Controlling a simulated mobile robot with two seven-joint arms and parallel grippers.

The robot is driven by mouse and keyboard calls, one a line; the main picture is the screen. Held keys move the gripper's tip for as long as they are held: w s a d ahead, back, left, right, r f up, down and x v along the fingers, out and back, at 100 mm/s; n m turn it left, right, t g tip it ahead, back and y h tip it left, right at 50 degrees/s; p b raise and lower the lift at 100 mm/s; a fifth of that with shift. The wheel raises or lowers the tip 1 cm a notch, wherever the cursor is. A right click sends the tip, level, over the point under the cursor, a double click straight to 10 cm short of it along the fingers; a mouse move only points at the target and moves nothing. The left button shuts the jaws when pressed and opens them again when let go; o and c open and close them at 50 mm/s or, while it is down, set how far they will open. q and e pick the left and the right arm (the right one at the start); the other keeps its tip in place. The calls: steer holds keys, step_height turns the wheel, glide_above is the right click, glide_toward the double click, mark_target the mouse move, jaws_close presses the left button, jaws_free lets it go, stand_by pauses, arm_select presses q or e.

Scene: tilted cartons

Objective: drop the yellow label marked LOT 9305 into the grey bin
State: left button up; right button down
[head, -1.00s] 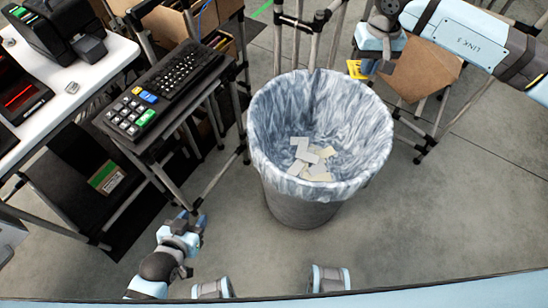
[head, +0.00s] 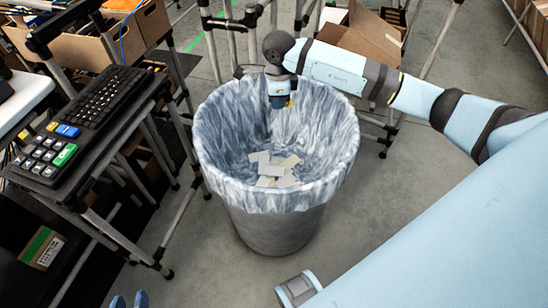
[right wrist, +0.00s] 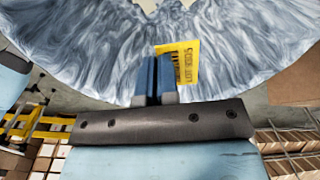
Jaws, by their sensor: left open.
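The grey bin (head: 272,232) stands on the floor with a marbled grey-white liner and several pale slips at its bottom. My right gripper (head: 279,104) is over the bin opening, near its far side, pointing down. It is shut on the yellow label (head: 290,102), mostly hidden behind the fingers in the head view.
A stand with a black keyboard (head: 100,98) and a keypad (head: 43,158) is left of the bin. Metal frame poles and open cartons (head: 365,35) stand behind it. A box with a green stripe (head: 42,247) lies low at left. Floor right of the bin is partly clear.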

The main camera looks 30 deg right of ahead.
steer(key=shift+d+f+m, duration=0.2)
steer(key=shift+f+m, duration=0.2)
steer(key=shift+f, duration=0.1)
steer(key=shift+f+b, duration=0.6)
steer(key=shift+f, duration=0.05)
arm_select(q)
steer(key=b, duration=0.2)
steer(key=shift+w+d+f+b, duration=0.1)
steer(key=shift+d+b, duration=0.2)
arm_select(e)
step_height(320, 180, down, 4)
steer(key=shift+f, duration=0.1)
steer(key=c, duration=1.3)
jaws_free()
arm_select(q)
steer(key=shift+f, duration=0.1)
